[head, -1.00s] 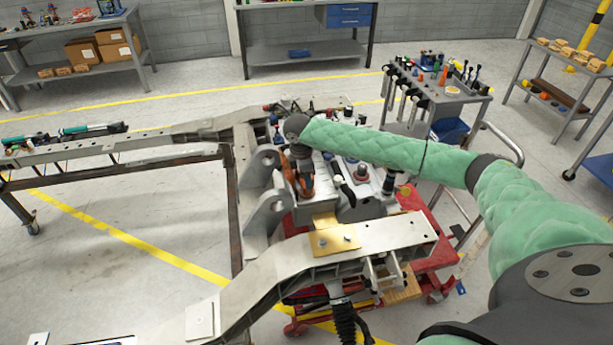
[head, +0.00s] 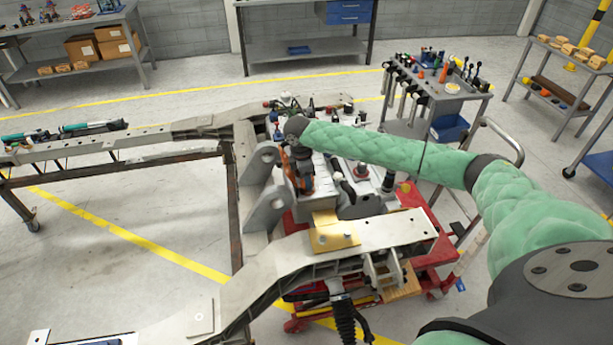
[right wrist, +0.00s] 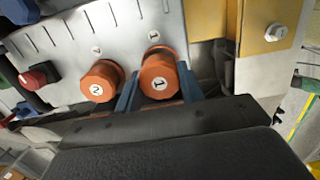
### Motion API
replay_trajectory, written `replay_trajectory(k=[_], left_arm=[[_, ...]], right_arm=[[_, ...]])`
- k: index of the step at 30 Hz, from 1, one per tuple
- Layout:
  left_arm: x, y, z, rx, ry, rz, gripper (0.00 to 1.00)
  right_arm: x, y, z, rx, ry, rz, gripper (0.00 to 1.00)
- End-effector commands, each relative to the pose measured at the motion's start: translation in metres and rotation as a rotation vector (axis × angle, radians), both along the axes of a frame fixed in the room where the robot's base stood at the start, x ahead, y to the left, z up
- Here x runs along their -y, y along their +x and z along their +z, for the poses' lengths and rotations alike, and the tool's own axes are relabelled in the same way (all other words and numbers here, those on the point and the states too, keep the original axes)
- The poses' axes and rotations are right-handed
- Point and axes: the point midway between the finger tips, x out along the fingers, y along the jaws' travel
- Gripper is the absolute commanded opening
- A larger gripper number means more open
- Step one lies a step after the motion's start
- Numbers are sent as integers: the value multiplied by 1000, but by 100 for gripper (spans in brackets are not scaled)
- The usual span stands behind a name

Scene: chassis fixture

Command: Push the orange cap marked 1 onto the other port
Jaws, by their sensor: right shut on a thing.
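In the right wrist view, the orange cap marked 1 (right wrist: 158,76) sits between the two blue fingers of my right gripper (right wrist: 157,92), which is shut on it. A second orange cap, marked 2 (right wrist: 100,82), stands to its left, outside the fingers. Both are beside a pale metal plate (right wrist: 125,30) with small round number labels near each cap. The port under cap 1 is hidden, so I cannot tell how it is seated. In the head view, my right gripper (head: 303,172) points down at the fixture, with orange showing at its tip. My left gripper is not in view.
A red knob (right wrist: 35,77) is at the left of the wrist view and a gold block (right wrist: 268,22) at the upper right. In the head view, chassis rails (head: 290,262) and an upright grey bracket (head: 262,185) stand close to the gripper. A tool cart (head: 438,95) is behind.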

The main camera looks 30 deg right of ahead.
Motion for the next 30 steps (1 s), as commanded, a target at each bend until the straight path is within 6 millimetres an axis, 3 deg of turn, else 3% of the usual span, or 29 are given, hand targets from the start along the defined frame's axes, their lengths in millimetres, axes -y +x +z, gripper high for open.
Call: replay_trajectory(k=[30], left_arm=[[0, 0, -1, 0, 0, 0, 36]], right_arm=[[0, 0, -13, -1, 1, 0, 6]])
